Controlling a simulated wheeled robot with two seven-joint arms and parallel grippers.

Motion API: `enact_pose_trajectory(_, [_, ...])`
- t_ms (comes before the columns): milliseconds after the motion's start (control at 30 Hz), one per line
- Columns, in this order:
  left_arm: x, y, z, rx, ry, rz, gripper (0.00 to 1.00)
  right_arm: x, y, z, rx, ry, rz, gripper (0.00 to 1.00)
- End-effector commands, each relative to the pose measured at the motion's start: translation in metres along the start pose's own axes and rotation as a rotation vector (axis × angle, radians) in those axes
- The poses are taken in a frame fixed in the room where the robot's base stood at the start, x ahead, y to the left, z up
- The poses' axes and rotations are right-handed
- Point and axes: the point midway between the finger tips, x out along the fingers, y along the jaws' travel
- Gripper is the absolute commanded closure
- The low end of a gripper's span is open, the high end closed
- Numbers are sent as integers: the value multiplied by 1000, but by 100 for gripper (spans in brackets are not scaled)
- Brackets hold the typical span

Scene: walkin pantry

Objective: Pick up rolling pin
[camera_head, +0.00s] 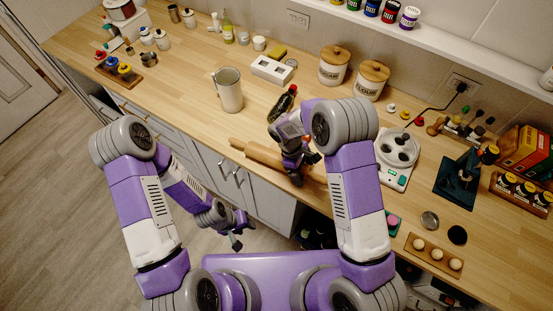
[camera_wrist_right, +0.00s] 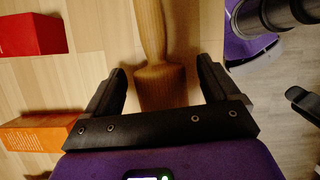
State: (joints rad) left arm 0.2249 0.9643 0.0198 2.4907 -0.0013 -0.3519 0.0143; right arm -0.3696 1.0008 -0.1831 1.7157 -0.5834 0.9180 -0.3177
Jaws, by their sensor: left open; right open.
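The wooden rolling pin (camera_head: 262,154) lies on the counter near its front edge in the head view, partly hidden by my right gripper and arm. In the right wrist view the rolling pin (camera_wrist_right: 160,85) runs between the two open fingers of my right gripper (camera_wrist_right: 160,78), with gaps on both sides. My right gripper (camera_head: 297,174) is over the pin in the head view and is not closed on it. My left gripper (camera_head: 238,228) is open and empty, hanging low in front of the cabinets, away from the pin.
A dark bottle (camera_head: 283,103) stands just behind the pin. A metal pitcher (camera_head: 229,90) stands behind it to the left, and a white scale (camera_head: 396,158) lies to the right. In the wrist view a red block (camera_wrist_right: 32,35) and an orange box (camera_wrist_right: 42,132) lie left of the fingers.

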Motion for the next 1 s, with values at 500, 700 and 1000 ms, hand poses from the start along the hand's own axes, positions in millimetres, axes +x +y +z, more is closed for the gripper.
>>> enact_pose_trajectory(500, [0,0,0,0,0,0,57,-1,0,0,0,1,0,76])
enact_pose_trajectory(700, [0,0,0,0,0,0,57,-2,1,0,1,3,2,93])
enact_pose_trajectory(1000, [0,0,0,0,0,0,57,-8,1,2,1,5,3,93])
